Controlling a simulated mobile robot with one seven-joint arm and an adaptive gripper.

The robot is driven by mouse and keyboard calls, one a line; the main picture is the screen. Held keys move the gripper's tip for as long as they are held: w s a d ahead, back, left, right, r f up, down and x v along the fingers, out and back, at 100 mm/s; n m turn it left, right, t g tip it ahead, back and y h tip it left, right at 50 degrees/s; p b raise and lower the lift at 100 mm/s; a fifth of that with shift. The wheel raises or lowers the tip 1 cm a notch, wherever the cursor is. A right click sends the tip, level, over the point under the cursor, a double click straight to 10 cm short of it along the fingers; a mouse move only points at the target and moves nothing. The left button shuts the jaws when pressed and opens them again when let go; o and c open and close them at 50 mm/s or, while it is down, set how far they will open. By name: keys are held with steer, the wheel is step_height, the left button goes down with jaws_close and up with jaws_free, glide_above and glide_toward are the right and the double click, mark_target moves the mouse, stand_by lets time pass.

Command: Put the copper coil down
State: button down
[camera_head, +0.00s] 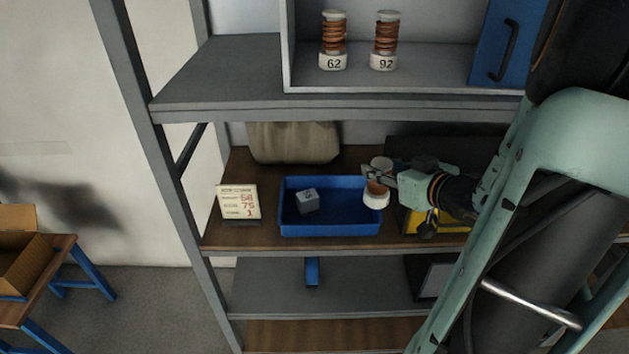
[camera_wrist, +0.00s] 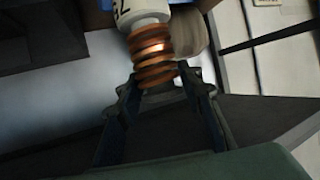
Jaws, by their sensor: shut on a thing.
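My gripper (camera_head: 374,179) is shut on a copper coil (camera_head: 376,189), at the right end of a blue tray (camera_head: 330,230) on the middle wooden shelf. The coil has copper windings and a white end. In the wrist view the windings (camera_wrist: 152,58) show between the gripper fingers (camera_wrist: 160,88), with the white end (camera_wrist: 140,10) bearing a partly cut-off number. I cannot tell whether the coil touches the tray. Two similar coils, marked 62 (camera_head: 333,42) and 92 (camera_head: 384,42), stand upright in the grey compartment above.
A small grey cube (camera_head: 306,201) lies in the tray, whose floor is otherwise mostly bare. A printed card (camera_head: 239,203) stands left of it. A beige sack-like thing (camera_head: 294,143) is behind. A yellow thing (camera_head: 414,221) is at the right. The upper shelf (camera_head: 230,80) hangs above.

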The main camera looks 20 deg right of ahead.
steer(key=shift+s+a+f+n+y, duration=0.1)
steer(key=shift+s+f+n+y, duration=0.1)
steer(key=shift+f+y, duration=0.15)
steer(key=shift+s+a+f+n+y, duration=0.1)
steer(key=shift+s+f+n+y, duration=0.15)
steer(key=shift+f, duration=0.2)
steer(key=w+f+b, duration=0.1)
steer(key=w+f, duration=1.2)
steer(key=w, duration=0.1)
steer(key=shift+a, duration=0.15)
steer(key=shift+f+b, duration=0.25)
steer(key=shift+b, duration=0.1)
steer(key=c, duration=1.3)
jaws_free()
steer(key=shift+s, duration=0.1)
